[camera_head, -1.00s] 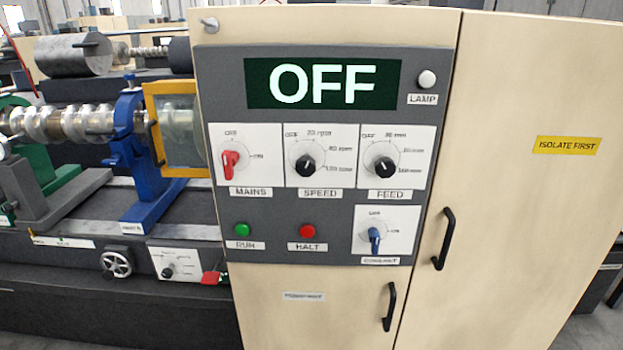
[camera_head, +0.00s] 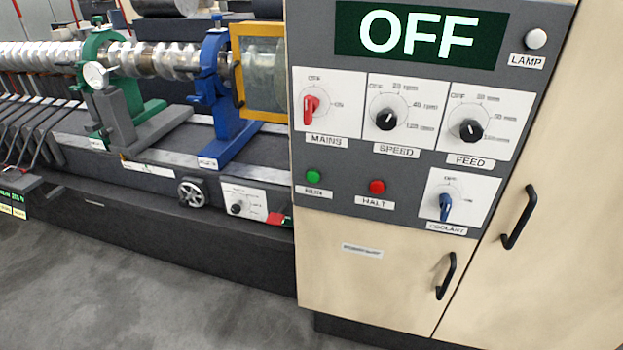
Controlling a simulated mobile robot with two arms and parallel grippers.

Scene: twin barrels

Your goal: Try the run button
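The green run button (camera_head: 313,177) sits on the grey control panel (camera_head: 345,205), low on its left side, with a label under it. The red halt button (camera_head: 377,187) is to its right. Above is the display (camera_head: 420,36), reading OFF. The red mains knob (camera_head: 311,108) is above the run button and points roughly toward its OFF mark. The black speed knob (camera_head: 386,119), black feed knob (camera_head: 470,131) and blue coolant knob (camera_head: 445,206) are also on the panel. The white lamp (camera_head: 536,39) looks unlit. Neither gripper shows.
The cream cabinet (camera_head: 380,290) has black handles (camera_head: 519,217) that stick out. To the left is a long machine with a shaft (camera_head: 150,60), a blue stand (camera_head: 215,100), a yellow-framed guard (camera_head: 262,72) and a handwheel (camera_head: 192,193). Grey floor (camera_head: 130,285) in front is clear.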

